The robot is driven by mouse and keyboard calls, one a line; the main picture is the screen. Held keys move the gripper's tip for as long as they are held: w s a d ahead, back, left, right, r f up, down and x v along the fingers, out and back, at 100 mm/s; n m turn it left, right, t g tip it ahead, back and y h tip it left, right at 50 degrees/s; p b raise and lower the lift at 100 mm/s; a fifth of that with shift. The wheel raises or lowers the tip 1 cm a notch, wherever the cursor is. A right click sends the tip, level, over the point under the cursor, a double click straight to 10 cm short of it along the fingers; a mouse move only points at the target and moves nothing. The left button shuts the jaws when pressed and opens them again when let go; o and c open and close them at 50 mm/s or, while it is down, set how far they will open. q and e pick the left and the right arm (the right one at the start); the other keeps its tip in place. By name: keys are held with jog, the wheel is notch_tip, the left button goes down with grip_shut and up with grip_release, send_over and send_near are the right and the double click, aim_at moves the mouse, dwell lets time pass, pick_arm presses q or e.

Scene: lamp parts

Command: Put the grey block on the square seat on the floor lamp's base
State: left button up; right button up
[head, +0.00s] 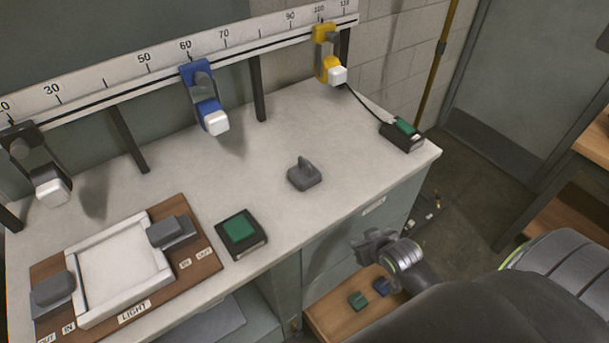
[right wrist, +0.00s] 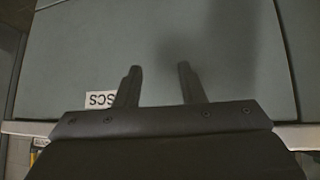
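A grey block with an upright grip (head: 304,177) stands on the light worktop, right of the middle in the head view. I cannot make out a floor lamp's base or a square seat on one in either view. My right gripper (head: 366,243) is beyond the worktop's front edge, to the right of and below the grey block, and apart from it. In the right wrist view its two fingers (right wrist: 158,85) stand apart with nothing between them, facing a grey-green panel. My left gripper is not in view.
A wooden board with a white panel (head: 118,270) carries two grey pieces. A black box with a green top (head: 240,232) stands beside it; another (head: 403,133) is at the far right. Lamps hang from a numbered rail. A low wooden shelf (head: 335,313) holds small green and blue pieces.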

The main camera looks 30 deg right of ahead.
jog(key=w+a+r+n+t+y, duration=0.1)
jog(key=a+r, duration=0.1)
jog(key=r, duration=0.5)
jog(key=w+a+r+t, duration=0.2)
jog(key=r, duration=0.6)
jog(key=n+t+y, duration=0.1)
jog(key=t+y, duration=0.1)
send_near(310, 166)
jog(key=x, duration=0.7)
jog(key=shift+w+r+p, duration=0.2)
jog(key=shift+r+p, duration=0.05)
jog(key=shift+p, duration=0.05)
jog(key=shift+x, duration=0.85)
jog(key=shift+w+a+f+p, duration=0.1)
jog(key=shift+w+p, duration=0.2)
jog(key=shift+w, duration=0.15)
jog(key=x, duration=0.3)
jog(key=shift+p, duration=0.4)
jog(key=shift+w+a+f, duration=0.1)
jog(key=shift+w+f, duration=0.15)
jog(key=shift+w, duration=0.3)
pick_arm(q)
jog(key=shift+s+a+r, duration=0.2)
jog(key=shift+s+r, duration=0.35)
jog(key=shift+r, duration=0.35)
